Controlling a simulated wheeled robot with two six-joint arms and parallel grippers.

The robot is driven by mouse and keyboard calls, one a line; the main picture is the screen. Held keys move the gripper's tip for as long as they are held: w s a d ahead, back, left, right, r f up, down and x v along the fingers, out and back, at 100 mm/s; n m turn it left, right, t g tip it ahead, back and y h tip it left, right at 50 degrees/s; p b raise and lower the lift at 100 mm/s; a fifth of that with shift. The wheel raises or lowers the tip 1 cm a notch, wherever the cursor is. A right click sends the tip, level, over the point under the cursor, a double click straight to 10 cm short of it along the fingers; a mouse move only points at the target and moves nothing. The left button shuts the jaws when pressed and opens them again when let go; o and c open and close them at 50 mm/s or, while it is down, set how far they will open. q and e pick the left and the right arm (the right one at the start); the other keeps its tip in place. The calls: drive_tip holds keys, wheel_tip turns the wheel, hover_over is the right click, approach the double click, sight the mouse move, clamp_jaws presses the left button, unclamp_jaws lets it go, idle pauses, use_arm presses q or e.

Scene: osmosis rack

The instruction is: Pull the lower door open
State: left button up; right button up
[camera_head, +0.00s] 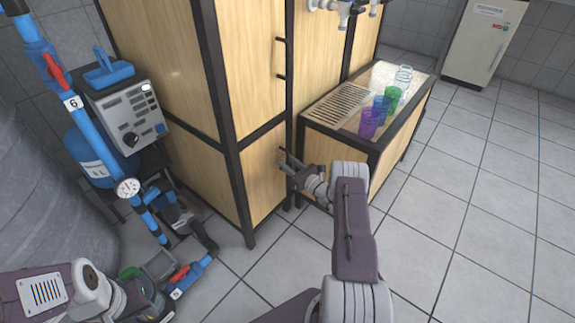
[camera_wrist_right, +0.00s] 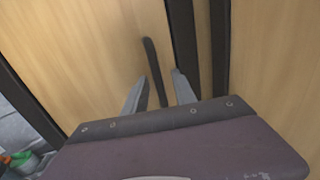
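The lower door (camera_head: 258,186) is a light wood panel in the black-framed cabinet, below a larger upper door (camera_head: 258,85). It looks closed. My right gripper (camera_head: 287,162) is at the lower door's right side, by its upper corner. In the right wrist view, a dark bar handle (camera_wrist_right: 152,62) stands upright on the wood. The two grey fingers of my right gripper (camera_wrist_right: 160,76) are apart, one on each side of the handle, with gaps showing. My left gripper (camera_head: 145,304) is low at the left, partly lost among dark parts; its fingers are unclear.
A low wooden bench (camera_head: 340,132) with a grate and several coloured cups (camera_head: 382,103) stands right of the cabinet. Blue pipes (camera_head: 95,130), a gauge and a control box (camera_head: 128,112) crowd the left. The tiled floor (camera_head: 450,200) at right is clear.

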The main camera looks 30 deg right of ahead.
clamp_jaws()
idle(1.3)
